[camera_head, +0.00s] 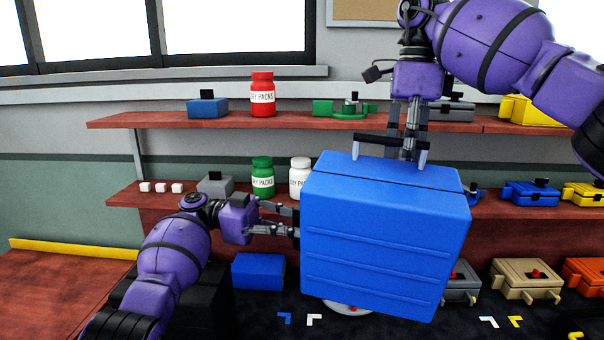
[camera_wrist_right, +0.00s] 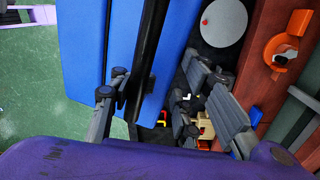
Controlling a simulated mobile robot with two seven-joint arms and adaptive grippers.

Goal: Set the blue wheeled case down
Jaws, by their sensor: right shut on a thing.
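The blue wheeled case (camera_head: 385,240) fills the middle of the head view, upright and slightly tilted. My right gripper (camera_head: 408,148) comes from above and is shut on the black handle (camera_head: 372,139) at its top. The case and its handle also show close up in the right wrist view (camera_wrist_right: 84,50). The case's underside and wheels are hidden, so I cannot tell whether it touches the surface below. My left gripper (camera_head: 290,220) is open at the case's left side, its tips close to the case; contact is unclear.
Dark surface (camera_head: 300,300) lies below, with blue and white corner marks (camera_head: 314,320). A smaller blue box (camera_head: 258,271) stands left of the case. A round pale disc (camera_head: 345,308) shows under the case. Red shelves (camera_head: 230,122) behind hold bottles and small cases.

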